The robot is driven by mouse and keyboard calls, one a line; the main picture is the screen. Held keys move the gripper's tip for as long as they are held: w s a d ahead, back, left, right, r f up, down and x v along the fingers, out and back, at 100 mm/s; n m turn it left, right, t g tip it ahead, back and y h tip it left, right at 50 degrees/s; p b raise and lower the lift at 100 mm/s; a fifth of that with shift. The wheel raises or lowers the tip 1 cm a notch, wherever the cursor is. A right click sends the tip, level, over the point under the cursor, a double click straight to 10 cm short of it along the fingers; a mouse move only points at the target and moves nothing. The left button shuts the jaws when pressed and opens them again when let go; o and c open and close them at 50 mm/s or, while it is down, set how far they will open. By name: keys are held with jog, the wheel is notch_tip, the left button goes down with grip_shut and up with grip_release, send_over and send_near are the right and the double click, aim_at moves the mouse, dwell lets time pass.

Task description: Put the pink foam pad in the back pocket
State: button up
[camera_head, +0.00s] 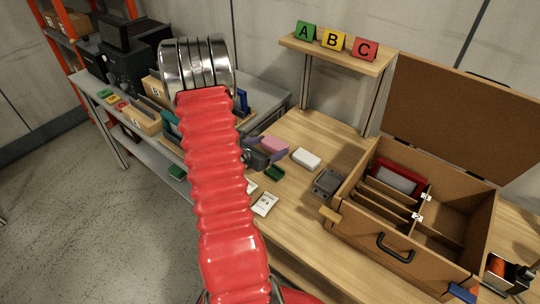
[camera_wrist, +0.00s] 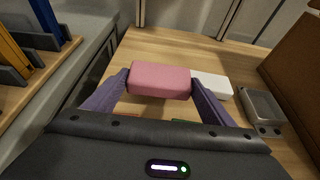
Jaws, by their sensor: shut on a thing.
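The pink foam pad (camera_wrist: 160,80) is held between the two purple fingers of my gripper (camera_wrist: 160,85) in the wrist view. In the head view the pad (camera_head: 274,144) shows over the wooden bench, left of the white block; my gripper (camera_head: 262,153) is partly hidden by my red arm. The open brown case (camera_head: 455,213) stands to the right. Its left part has several upright dividers (camera_head: 385,200) that form narrow pockets. A red-framed grey panel (camera_head: 398,179) stands at the back of these pockets. The pocket floors are hidden.
A white block (camera_head: 306,158) and a grey box (camera_head: 327,183) lie between my gripper and the case. White cards (camera_head: 264,204) and a green piece (camera_head: 274,173) lie nearby. A shelf with A, B and C signs (camera_head: 339,54) stands behind. The case lid is raised.

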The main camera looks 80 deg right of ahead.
jog(key=shift+f, duration=2.05)
jog(key=shift+f, duration=0.1)
jog(key=o, duration=1)
jog(key=v, duration=1.2)
jog(key=shift+s, duration=0.1)
